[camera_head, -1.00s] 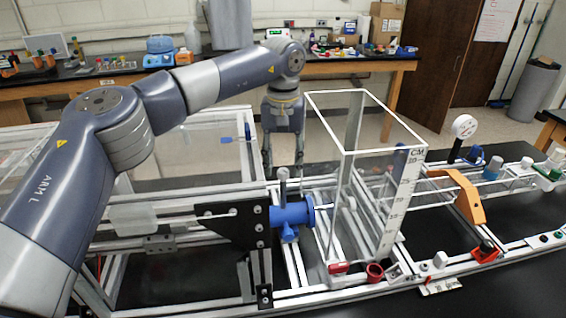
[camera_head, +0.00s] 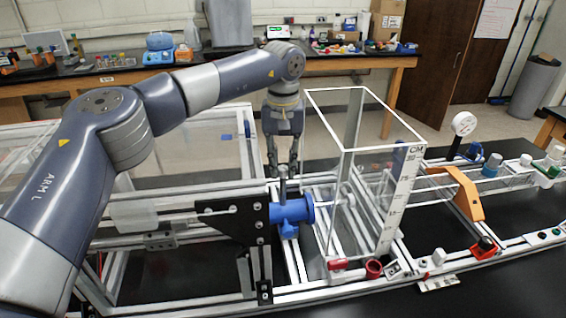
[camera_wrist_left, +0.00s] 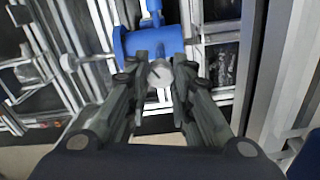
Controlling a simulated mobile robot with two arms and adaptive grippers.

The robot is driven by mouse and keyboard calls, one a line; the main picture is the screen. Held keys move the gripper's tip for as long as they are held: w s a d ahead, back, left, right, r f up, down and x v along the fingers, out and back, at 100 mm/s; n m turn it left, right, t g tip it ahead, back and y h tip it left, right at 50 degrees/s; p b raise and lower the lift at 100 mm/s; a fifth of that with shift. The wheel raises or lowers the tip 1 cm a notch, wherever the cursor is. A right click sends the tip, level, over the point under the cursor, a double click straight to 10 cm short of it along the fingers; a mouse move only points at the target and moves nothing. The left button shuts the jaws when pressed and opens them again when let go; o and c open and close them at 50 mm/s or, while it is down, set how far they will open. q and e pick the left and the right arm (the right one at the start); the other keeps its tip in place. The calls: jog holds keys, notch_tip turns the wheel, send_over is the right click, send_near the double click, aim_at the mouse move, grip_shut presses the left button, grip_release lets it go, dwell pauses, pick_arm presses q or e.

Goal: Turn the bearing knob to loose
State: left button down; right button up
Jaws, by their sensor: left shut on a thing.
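The bearing knob (camera_head: 282,171) is a small grey post standing up from a blue bearing fitting (camera_head: 291,212) on the frame. In the left wrist view the knob's round top (camera_wrist_left: 160,73) sits between the fingertips, beside the blue body (camera_wrist_left: 148,42). My left gripper (camera_head: 283,168) comes down from above and behind the fitting. It is shut on the knob, with a finger on either side, as the left wrist view (camera_wrist_left: 159,80) shows. My right gripper does not show in either view.
A clear tank (camera_head: 345,200) with a CM scale stands close right of the fitting. A black plate (camera_head: 232,222) lies just left of it. An orange bracket (camera_head: 465,192) and a white dial gauge (camera_head: 463,124) are farther right. A cluttered bench stands behind.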

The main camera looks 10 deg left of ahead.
pick_arm(q)
jog(key=n, duration=1.1)
jog(key=shift+n, duration=2.2)
jog(key=c, duration=1.4)
grip_release()
jog(key=shift+o, duration=0.2)
